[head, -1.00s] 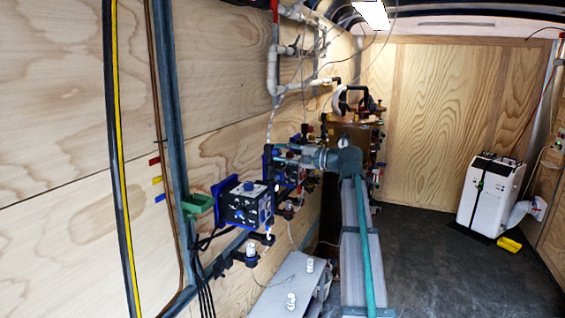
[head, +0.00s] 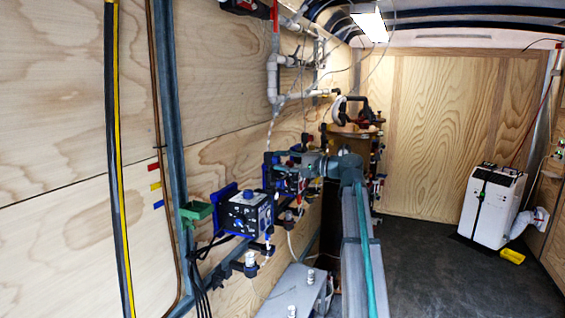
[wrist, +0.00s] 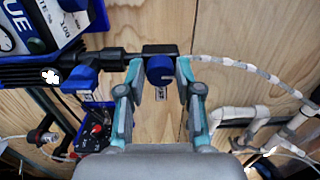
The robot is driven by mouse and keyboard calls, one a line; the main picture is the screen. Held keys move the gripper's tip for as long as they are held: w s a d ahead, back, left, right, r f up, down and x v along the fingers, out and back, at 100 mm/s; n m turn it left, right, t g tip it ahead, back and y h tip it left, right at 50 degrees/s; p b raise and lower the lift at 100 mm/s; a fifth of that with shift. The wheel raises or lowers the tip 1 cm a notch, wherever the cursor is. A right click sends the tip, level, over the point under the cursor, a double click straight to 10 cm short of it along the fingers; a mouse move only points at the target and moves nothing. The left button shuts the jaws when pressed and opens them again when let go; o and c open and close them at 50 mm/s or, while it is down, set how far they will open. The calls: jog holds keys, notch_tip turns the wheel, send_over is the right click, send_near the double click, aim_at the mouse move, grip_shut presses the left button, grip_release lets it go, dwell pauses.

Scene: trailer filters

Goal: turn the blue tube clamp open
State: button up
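The blue tube clamp shows in the wrist view as a blue round knob (wrist: 160,70) on a black body, at the top centre. My gripper (wrist: 159,74) is open, with one finger on each side of the knob. There appears to be a gap on the left, while the right fingertip is close to the knob; contact cannot be told. In the head view my gripper (head: 284,158) reaches left toward the wall equipment, and the clamp cannot be made out there among the fittings.
A blue and black pump box (head: 247,210) is mounted on the wood wall, left of my gripper. White pipes (head: 272,80) run above. A metal table (head: 292,290) stands below. A white appliance (head: 490,202) is at the right, with open dark floor before it.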

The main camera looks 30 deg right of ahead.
jog(key=shift+o, duration=1.2)
jog(key=v, duration=1.2)
